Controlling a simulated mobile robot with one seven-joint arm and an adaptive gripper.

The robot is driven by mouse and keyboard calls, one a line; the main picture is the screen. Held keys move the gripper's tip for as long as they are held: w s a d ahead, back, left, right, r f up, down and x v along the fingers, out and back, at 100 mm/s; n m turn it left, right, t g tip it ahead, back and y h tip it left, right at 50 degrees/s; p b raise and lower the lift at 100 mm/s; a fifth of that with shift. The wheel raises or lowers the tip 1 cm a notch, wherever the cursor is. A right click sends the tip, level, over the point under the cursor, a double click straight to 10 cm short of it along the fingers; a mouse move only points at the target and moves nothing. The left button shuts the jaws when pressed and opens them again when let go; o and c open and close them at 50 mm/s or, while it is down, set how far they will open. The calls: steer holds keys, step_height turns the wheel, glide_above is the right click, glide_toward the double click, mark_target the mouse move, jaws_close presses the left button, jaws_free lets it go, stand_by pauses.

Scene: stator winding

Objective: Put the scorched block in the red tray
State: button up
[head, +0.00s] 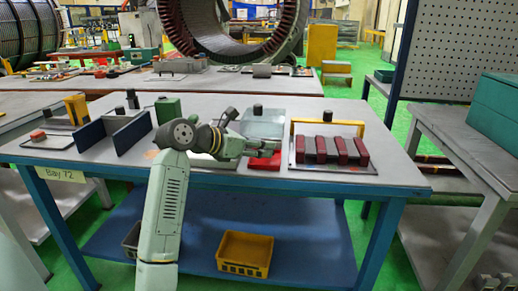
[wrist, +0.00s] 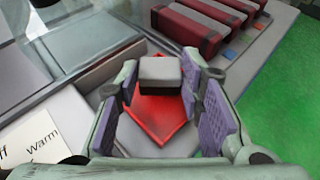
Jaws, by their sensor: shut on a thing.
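A small grey block (wrist: 160,73) is between the fingertips of my gripper (wrist: 160,80) in the wrist view. My gripper is shut on it, and the block shows no clear scorch marks at this size. The red tray (wrist: 152,122) lies below the block and between the fingers in the wrist view. In the head view the red tray (head: 263,163) is on the table, partly hidden under my gripper (head: 276,146). The block cannot be made out in the head view. Whether the block touches the tray I cannot tell.
Several dark red bars (head: 331,150) sit on a board right of the tray, with a yellow frame (head: 328,124) behind. A clear box (head: 262,126) stands behind my gripper. Blue panels (head: 112,135) stand to the left. A card reading "Warm" (wrist: 35,140) lies left in the wrist view.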

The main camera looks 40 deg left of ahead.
steer(key=shift+f, duration=0.9)
steer(key=o, duration=0.9)
